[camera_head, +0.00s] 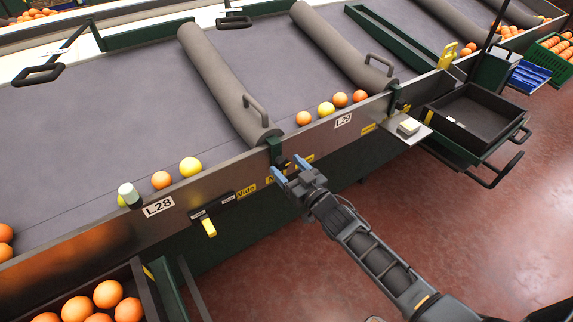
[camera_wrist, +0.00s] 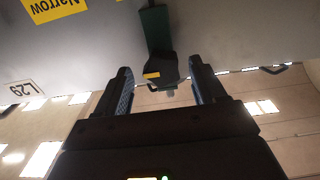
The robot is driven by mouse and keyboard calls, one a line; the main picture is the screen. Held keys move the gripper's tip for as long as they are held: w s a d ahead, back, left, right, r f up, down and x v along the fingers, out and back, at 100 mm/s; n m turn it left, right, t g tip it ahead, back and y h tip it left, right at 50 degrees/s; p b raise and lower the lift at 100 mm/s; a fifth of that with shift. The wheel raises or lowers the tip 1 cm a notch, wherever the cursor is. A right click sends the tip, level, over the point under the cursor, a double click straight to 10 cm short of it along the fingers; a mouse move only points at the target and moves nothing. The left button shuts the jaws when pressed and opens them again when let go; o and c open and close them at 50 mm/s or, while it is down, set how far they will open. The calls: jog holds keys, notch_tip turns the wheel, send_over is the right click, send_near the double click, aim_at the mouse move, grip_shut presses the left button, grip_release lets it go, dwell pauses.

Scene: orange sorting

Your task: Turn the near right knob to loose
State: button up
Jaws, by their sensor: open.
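A dark knob (camera_wrist: 164,70) with a small yellow mark shows in the wrist view, at the end of a green bracket (camera_wrist: 154,28). It appears between the two fingers of my gripper (camera_wrist: 160,82), with no clear contact. In the head view the green bracket (camera_head: 275,148) sits on the near rail below the roller's end, and my gripper (camera_head: 290,168) is open right in front of it. The knob is mostly hidden there by the fingers. A yellow "Narrow" label (camera_wrist: 50,8) shows upside down in the wrist view. I cannot read the knob's setting.
A grey roller (camera_head: 220,82) lies across the belt. A dark tray (camera_head: 478,115) stands at right. The red floor (camera_head: 420,215) is open.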

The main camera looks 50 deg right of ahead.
jog(key=shift+w+d, duration=0.1)
jog(key=shift+w, duration=0.55)
jog(key=shift+c, duration=0.2)
jog(key=c, duration=1)
